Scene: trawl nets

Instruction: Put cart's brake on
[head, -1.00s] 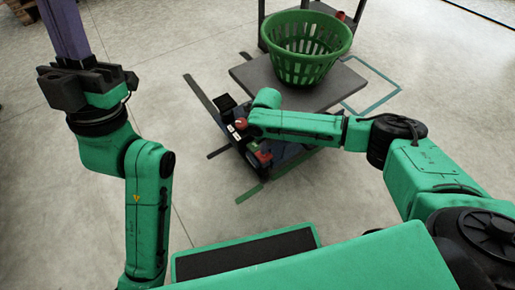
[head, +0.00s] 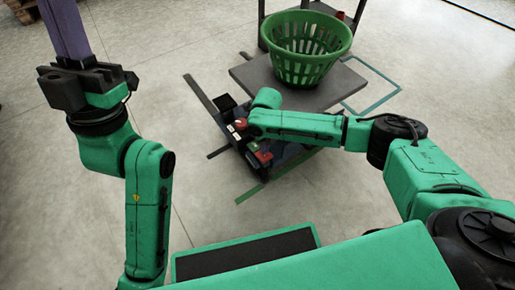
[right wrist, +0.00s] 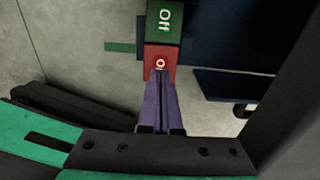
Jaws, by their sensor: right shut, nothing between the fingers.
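The cart (head: 345,90) stands ahead in the head view, with a grey top and a dark lower part. In the right wrist view, its brake control has a green block marked "Off" (right wrist: 164,22) and a red block (right wrist: 160,62) with a partly covered letter "O". My right gripper (right wrist: 160,76) is shut and empty, with its purple fingertips at the red block, seemingly touching it. In the head view, my right arm hides these fingertips. My left gripper (head: 64,28) is raised at the upper left, its fingertips cut off by the frame.
A green basket (head: 303,68) stands on the cart's grey top. A dark frame stands behind it. Green and dark strips mark the floor around the cart. The floor (head: 190,50) between my left arm and the cart is clear.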

